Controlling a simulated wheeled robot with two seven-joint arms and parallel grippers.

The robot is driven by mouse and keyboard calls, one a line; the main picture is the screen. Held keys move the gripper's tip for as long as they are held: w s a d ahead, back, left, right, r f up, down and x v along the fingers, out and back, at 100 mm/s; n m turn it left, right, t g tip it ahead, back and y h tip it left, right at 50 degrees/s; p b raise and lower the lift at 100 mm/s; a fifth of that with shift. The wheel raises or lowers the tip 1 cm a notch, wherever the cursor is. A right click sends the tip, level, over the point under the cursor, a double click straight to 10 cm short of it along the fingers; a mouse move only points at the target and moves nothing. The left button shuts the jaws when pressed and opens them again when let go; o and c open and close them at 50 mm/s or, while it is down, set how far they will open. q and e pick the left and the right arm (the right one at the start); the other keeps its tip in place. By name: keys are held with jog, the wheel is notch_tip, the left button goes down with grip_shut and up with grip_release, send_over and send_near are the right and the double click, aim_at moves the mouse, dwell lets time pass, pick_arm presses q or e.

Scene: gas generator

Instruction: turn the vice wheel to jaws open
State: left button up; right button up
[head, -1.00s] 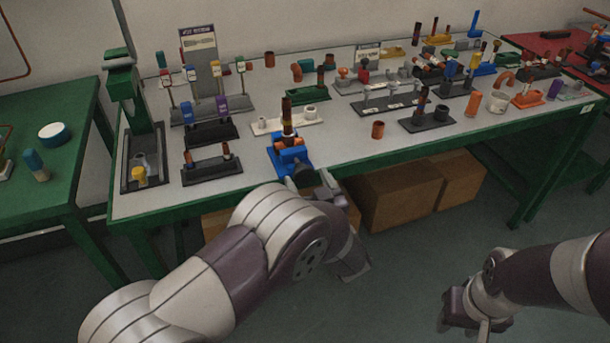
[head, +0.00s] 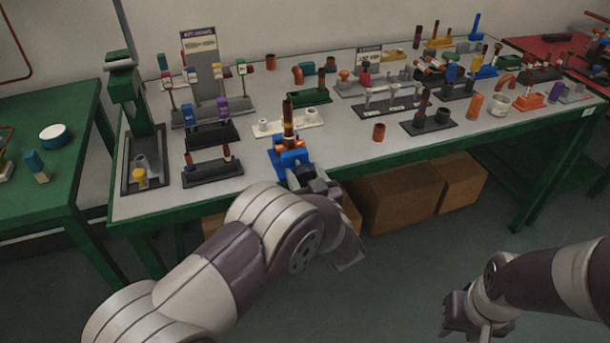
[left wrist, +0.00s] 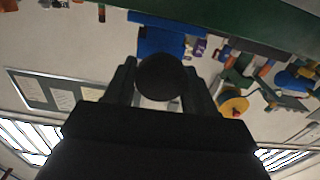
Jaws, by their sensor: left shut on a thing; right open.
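The blue vice (head: 290,160) stands at the front edge of the grey bench top, with an upright brown and copper pipe (head: 288,120) at its jaws. My left gripper (head: 306,181) is at the front of the vice. In the left wrist view the black round vice wheel (left wrist: 163,76) sits between the two dark fingers (left wrist: 163,90), which are shut on it; the blue vice body (left wrist: 165,38) shows behind it. In the head view the wheel is mostly hidden by the gripper. My right gripper (head: 470,318) is open and empty, low in front of the bench at the right.
The bench (head: 350,150) holds several fittings and racks. A dark rack (head: 212,172) stands left of the vice, a white rack (head: 300,122) behind it, and a copper piece (head: 379,132) to its right. Cardboard boxes (head: 400,200) lie under the bench.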

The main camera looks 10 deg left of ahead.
pick_arm(q)
jog(key=n+b, duration=0.1)
jog(key=n, duration=0.2)
jog(key=shift+a+f+b, duration=0.1)
jog(key=shift+f+b, duration=0.1)
jog(key=shift+b, duration=0.1)
jog(key=n+b, duration=0.2)
jog(key=n, duration=0.2)
jog(key=shift+s+f, duration=0.1)
jog(key=n+b, duration=0.4)
jog(key=shift+a+f, duration=0.1)
jog(key=shift+n+b, duration=1)
jog(key=shift+n, duration=0.2)
jog(key=o, duration=0.9)
jog(key=shift+r, duration=0.2)
jog(key=shift+o, duration=0.2)
